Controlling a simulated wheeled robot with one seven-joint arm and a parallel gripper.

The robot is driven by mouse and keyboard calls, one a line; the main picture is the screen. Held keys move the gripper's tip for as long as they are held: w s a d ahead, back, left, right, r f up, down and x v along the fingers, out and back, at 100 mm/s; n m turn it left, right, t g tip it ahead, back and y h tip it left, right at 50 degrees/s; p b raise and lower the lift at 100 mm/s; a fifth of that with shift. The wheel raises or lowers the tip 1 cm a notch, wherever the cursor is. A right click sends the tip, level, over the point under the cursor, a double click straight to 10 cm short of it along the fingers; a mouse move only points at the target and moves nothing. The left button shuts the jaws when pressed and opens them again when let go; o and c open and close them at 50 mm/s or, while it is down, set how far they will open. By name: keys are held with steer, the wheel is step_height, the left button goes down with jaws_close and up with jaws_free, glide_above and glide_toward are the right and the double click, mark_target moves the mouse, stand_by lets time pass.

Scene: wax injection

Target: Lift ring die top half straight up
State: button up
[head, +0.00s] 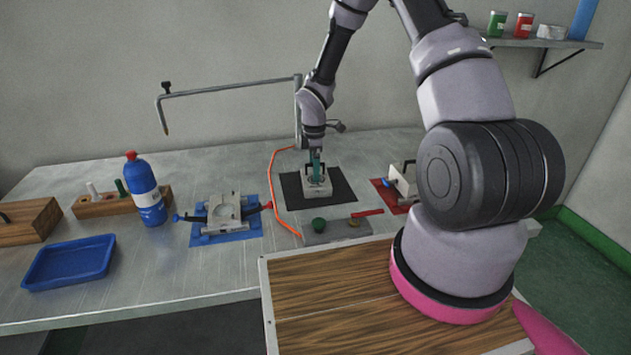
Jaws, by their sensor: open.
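A small pale grey block, which looks like the ring die (316,189), sits on a black mat (343,191) near the middle of the metal table. A dark handle shows on its top. My gripper (316,172) points straight down over the block, with its teal fingers at the handle. The fingers are open. Whether they touch the handle is too small to tell. The seam between the die's halves cannot be made out.
A clamp fixture (224,212) stands on a blue mat to the left. An orange hose (272,190) runs beside the black mat. Another handled block (403,180) sits on a red mat at right. A grey plate (335,232) with a green ball lies in front. A metal arm (230,87) overhangs the back left.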

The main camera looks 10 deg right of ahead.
jaws_close()
steer(key=shift+r, duration=0.1)
